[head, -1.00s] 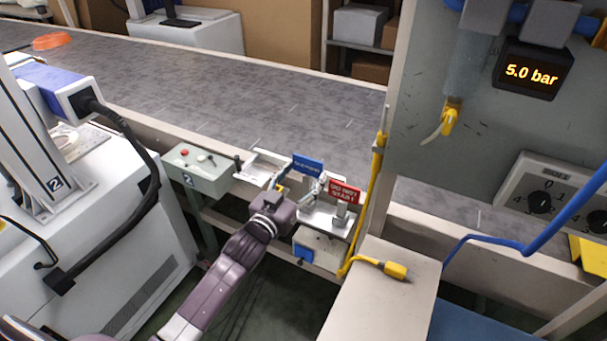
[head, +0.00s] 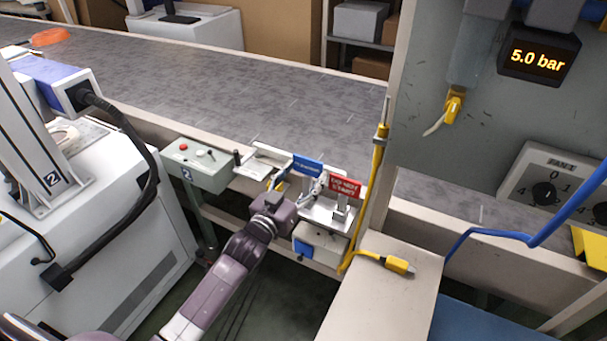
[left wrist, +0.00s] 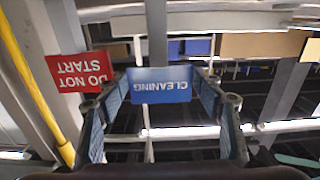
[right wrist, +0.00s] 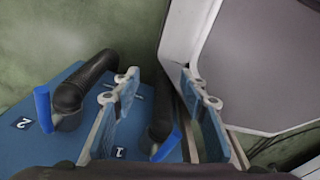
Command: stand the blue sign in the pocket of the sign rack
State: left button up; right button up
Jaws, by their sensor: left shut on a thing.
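The blue sign (head: 307,167), lettered CLEANING, is held up above the shelf beside the conveyor. It also shows in the left wrist view (left wrist: 160,85), upside down there, between the fingers. My left gripper (head: 281,184) is shut on it. The sign rack (head: 325,210) is the pale metal holder just right of the gripper, with a red DO NOT START sign (head: 345,187) standing at it. The red sign is also in the left wrist view (left wrist: 79,72). The rack's pocket is not clearly visible. My right gripper (right wrist: 163,92) is open and empty.
A control box (head: 197,170) and a shallow metal tray (head: 262,162) lie left of the sign. The grey conveyor (head: 230,90) runs behind. A light bench top (head: 385,295) with a yellow plug is in front.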

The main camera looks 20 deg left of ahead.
pick_arm(q)
jog(key=shift+f+b, duration=0.7)
jog(key=shift+f, duration=0.45)
jog(key=o, duration=1.3)
jog(key=shift+s, duration=0.1)
jog(key=s, duration=0.4)
jog(key=s+a, duration=0.1)
jog(key=s, duration=0.6)
jog(key=shift+s+a, duration=0.35)
